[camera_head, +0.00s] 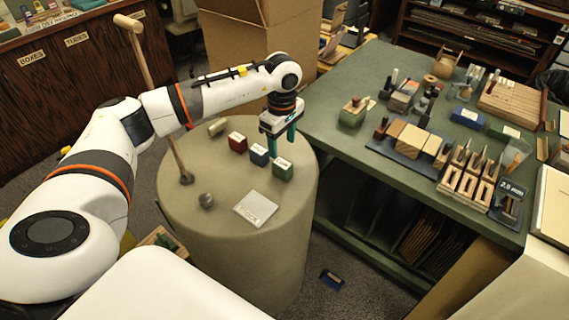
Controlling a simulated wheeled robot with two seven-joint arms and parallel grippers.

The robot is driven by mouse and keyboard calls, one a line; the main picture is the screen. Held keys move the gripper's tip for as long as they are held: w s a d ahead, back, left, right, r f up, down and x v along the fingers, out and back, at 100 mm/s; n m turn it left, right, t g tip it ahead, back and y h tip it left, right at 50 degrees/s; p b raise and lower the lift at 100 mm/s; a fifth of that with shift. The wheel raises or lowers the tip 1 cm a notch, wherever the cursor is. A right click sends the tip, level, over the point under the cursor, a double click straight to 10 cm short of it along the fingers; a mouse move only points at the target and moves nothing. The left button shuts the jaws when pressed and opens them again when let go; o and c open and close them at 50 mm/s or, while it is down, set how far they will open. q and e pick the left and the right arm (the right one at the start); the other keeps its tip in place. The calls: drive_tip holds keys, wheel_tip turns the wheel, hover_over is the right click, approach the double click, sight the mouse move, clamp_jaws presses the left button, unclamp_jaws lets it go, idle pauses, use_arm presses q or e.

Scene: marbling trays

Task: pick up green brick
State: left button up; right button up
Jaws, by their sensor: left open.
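The green brick (282,172) stands on the round drum-like pedestal (232,233), at the right end of a short row. A blue brick (259,156) is beside it on the left, and a red brick (237,143) is at the row's left end. My left gripper (281,142) points down with its green fingers apart and nothing between them. In the picture it is just above and behind the green and blue bricks, apart from the green brick. Its exact height over the top is hard to tell. My right gripper does not show.
A white card (255,208), a grey lump (206,200) and a pale block (217,127) lie on the pedestal. A wooden-handled pole (155,85) stands at its left. A green workbench (345,150) crowded with tools is close on the right; a cardboard box (290,45) is behind.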

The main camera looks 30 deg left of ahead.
sight(282, 163)
use_arm(q)
wheel_tip(282, 163, down, 3)
drive_tip(key=shift+r, duration=0.2)
wheel_tip(282, 163, down, 5)
drive_tip(key=p, duration=0.2)
drive_tip(key=shift+r+p, duration=0.15)
drive_tip(key=shift+p, duration=0.15)
drive_tip(key=shift+f, duration=0.65)
drive_tip(key=c, duration=1.1)
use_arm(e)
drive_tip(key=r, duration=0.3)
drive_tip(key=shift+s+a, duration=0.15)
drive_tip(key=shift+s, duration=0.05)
